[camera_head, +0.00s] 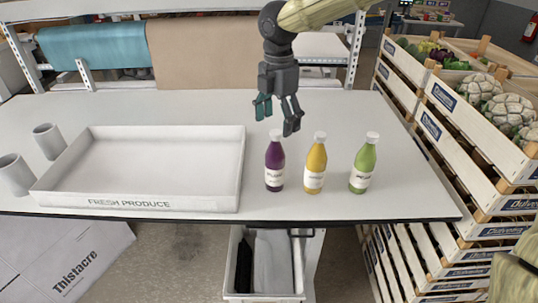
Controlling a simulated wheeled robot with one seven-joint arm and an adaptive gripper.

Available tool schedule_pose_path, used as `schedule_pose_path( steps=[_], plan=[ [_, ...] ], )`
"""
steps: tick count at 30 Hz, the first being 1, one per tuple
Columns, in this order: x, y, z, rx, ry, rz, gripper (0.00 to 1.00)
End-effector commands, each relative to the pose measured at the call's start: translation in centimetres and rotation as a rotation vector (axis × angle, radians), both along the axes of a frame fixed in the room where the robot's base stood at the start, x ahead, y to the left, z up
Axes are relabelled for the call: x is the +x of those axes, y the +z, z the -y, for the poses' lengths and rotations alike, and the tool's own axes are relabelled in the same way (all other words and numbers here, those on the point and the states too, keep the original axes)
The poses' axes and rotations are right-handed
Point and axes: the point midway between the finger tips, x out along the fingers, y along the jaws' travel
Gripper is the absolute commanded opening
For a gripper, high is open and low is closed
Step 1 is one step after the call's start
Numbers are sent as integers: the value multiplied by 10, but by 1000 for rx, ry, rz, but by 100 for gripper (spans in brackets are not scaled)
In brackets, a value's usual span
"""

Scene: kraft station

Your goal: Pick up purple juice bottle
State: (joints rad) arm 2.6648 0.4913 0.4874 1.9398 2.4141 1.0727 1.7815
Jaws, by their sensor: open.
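The purple juice bottle (274,165) has a white cap and a pale label. It stands upright on the white table, leftmost in a row of three bottles. My gripper (277,118) hangs fingers-down above and behind the purple bottle's cap. Its fingers are spread open with nothing between them. The right fingertip shows close to the cap in the picture; I cannot tell the exact depth gap.
A yellow bottle (315,166) and a green bottle (363,167) stand to the right. An empty white tray (240,175) marked "FRESH PRODUCE" is on the left, with two grey cups (48,140) beside it. Produce crates (470,150) stand at the table's right edge.

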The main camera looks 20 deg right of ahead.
Motion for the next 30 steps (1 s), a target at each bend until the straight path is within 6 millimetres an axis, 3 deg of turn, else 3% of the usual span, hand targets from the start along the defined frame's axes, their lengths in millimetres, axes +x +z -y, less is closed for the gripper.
schedule_pose_path(
  steps=[5, 13, 22, 30],
  plan=[
    [1, -11, -3, -1, 6, -3, 76],
    [2, -46, -6, -1, 11, -2, 76],
    [2, -64, -3, -3, 9, -1, 76],
    [3, -98, -2, -2, 8, -1, 76]
  ],
)
